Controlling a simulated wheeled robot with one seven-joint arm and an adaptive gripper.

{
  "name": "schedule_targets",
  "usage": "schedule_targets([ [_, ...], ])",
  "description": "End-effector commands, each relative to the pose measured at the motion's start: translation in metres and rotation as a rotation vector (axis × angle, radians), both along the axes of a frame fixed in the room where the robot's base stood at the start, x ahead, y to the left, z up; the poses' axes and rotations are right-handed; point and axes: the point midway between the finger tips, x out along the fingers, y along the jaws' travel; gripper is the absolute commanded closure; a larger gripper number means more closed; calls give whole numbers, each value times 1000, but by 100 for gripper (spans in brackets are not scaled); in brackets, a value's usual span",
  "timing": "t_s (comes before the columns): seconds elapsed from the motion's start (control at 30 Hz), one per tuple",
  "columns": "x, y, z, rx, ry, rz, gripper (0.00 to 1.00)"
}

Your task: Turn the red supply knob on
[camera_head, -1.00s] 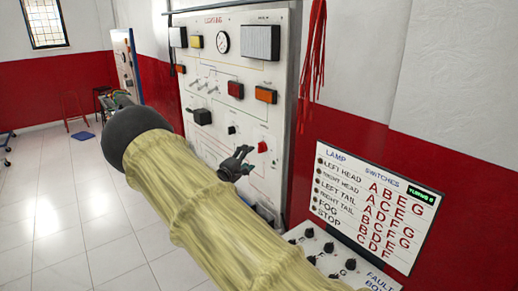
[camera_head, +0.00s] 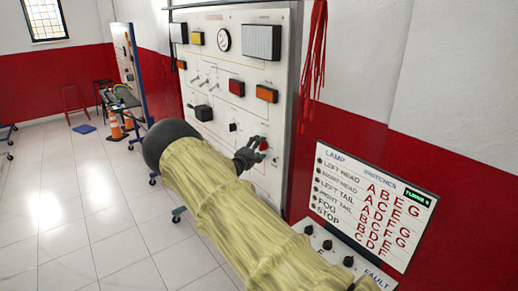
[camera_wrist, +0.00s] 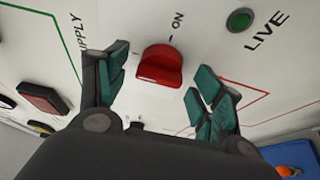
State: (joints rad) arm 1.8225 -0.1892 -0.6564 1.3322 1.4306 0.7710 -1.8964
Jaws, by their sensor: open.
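The red supply knob (camera_wrist: 160,66) is on the white panel (camera_head: 272,95), with an ON label and tick mark just beyond it in the wrist view. A partly hidden label ending in "UPPLY" is at its left. In the wrist view, my open gripper (camera_wrist: 155,76) has one finger left of the knob and the other right of it, with visible gaps on both sides. I cannot tell exactly where the knob points. In the head view my gripper (camera_head: 256,149) is at the panel's lower right, partly covering the knob (camera_head: 263,145).
A green LIVE indicator (camera_wrist: 240,20) is right of the knob. Red cords (camera_head: 316,60) hang at the panel's right edge. A lamp-switch chart (camera_head: 375,205) stands above a fault box (camera_head: 335,250) at lower right.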

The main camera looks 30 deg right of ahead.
Motion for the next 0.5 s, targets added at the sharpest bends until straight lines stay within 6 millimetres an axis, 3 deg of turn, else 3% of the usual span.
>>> schedule_targets([
  [0.03, 0, 0, 0, 0, 0, 0, 38],
  [0.27, 0, 0, 0, 0, 0, 0, 79],
  [0.5, 0, 0, -1, 2, -8, 0, 78],
])
